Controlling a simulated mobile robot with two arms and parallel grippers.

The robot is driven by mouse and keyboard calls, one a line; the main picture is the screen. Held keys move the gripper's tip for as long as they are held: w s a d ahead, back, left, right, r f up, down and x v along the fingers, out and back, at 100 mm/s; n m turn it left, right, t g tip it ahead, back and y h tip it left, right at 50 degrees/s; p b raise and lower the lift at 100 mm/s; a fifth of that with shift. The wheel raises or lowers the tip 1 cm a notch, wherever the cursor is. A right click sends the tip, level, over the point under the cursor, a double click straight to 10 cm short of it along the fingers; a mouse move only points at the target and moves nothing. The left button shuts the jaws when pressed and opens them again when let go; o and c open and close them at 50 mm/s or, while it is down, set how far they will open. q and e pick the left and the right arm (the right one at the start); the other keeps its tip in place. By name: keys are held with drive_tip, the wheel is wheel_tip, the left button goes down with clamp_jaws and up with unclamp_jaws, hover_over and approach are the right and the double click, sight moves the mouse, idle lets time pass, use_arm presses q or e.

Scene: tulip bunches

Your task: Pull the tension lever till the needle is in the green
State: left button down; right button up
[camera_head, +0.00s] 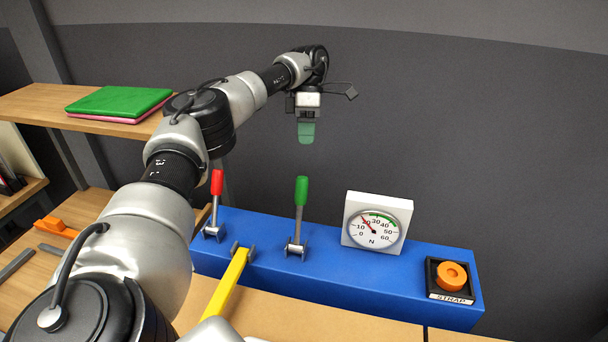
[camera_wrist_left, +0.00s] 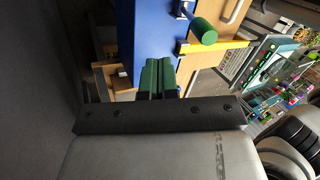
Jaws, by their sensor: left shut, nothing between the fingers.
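The dial gauge (camera_head: 377,222), marked N, stands on the blue bench unit (camera_head: 330,279). Its red needle points up-left, near 20, outside the green arc. A green-handled lever (camera_head: 301,191) stands upright on the unit, left of the gauge. A red-handled lever (camera_head: 217,183) stands further left. A yellow bar (camera_head: 229,283) slants toward me between them. No lever is labelled as tension. My left gripper (camera_head: 306,136) is shut and empty, above and apart from the green handle. The wrist view shows its closed green fingers (camera_wrist_left: 159,77) and the green handle (camera_wrist_left: 202,31). My right gripper is out of view.
A black tray (camera_head: 434,280) labelled STRAP holds an orange roll (camera_head: 452,276) at the unit's right end. A shelf (camera_head: 50,108) at left holds green and pink flat items (camera_head: 118,101). The space around my left gripper is clear before the dark wall.

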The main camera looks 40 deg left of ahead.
use_arm(q)
drive_tip(key=s+d+f+p, duration=0.2)
drive_tip(key=s+d+f, duration=0.2)
drive_tip(key=s+f, duration=0.1)
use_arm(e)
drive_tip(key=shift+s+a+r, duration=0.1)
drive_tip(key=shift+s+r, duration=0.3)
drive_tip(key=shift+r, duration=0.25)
use_arm(q)
drive_tip(key=shift+s+d, duration=0.1)
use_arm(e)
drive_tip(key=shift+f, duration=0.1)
